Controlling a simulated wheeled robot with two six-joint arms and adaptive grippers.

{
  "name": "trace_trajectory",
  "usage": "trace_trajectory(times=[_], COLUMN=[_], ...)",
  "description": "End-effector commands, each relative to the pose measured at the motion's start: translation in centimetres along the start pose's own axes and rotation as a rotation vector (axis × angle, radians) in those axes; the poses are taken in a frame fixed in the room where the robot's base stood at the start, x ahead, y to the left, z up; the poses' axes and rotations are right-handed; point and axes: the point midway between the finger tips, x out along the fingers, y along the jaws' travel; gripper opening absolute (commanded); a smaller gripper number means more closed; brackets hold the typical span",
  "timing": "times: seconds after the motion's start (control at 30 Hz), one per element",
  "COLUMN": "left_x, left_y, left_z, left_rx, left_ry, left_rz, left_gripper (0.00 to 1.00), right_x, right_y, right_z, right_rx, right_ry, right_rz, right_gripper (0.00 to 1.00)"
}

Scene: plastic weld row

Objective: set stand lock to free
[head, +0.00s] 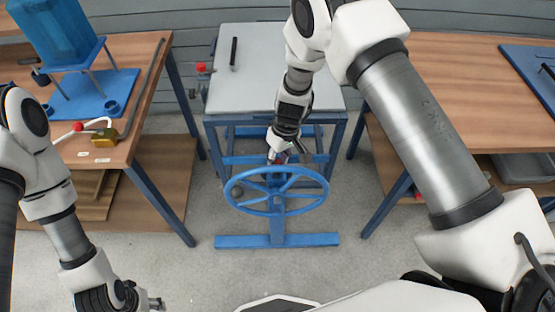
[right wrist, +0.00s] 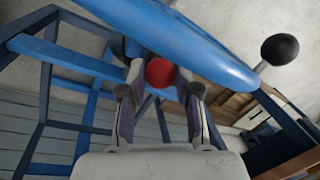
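The blue stand carries a blue handwheel (head: 276,190) in the middle of the head view, in front of a grey-topped table. A red ball knob (right wrist: 160,72) sits behind the wheel rim in the right wrist view. My right gripper (head: 279,157) reaches down behind the wheel, and its fingers (right wrist: 160,85) are on both sides of the red knob, seemingly pressed against it. The knob's stem and any lock marking are hidden. My left gripper (head: 155,303) is low at the bottom left, away from the stand, apparently empty; its finger gap is unclear.
The wheel rim (right wrist: 190,40) passes close over my right fingers, with a black ball handle (right wrist: 280,49) at the right. Wooden benches stand left (head: 150,60) and right (head: 440,70). The left one holds a blue hopper (head: 60,35). Floor in front is clear.

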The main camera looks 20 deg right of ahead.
Motion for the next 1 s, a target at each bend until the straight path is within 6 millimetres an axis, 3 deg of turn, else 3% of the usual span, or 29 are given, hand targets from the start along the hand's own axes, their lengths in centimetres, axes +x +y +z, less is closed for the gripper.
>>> trace_trajectory(times=[0.17, 0.37, 0.63, 0.67, 0.7, 1.0], left_x=[0.0, -1.3, -1.2, -1.2, -1.2, -1.1], left_y=[0.0, 0.0, 0.0, 0.0, 0.0, 0.0], left_z=[0.0, 0.0, 0.0, 0.0, 0.0, 0.0], left_rx=[0.000, 0.000, 0.000, 0.000, 0.000, 0.000], left_ry=[0.000, 0.000, 0.000, 0.000, 0.000, 0.000], left_rz=[0.000, 0.000, 0.000, 0.000, 0.000, 0.000], left_gripper=[0.54, 0.54, 0.54, 0.54, 0.54, 0.54], right_x=[0.0, -2.3, -2.3, -2.3, -2.3, -2.2], right_y=[0.0, -0.4, -0.4, -0.4, -0.4, -0.4], right_z=[0.0, -0.1, -0.1, -0.1, -0.1, -0.1], right_rx=[0.000, -0.001, 0.000, 0.000, 0.000, 0.000], right_ry=[0.001, 0.002, 0.003, 0.003, 0.003, 0.001], right_rz=[0.001, 0.001, 0.001, 0.001, 0.001, 0.001], right_gripper=[0.00, 0.00, 0.00, 0.42, 0.56, 0.57])
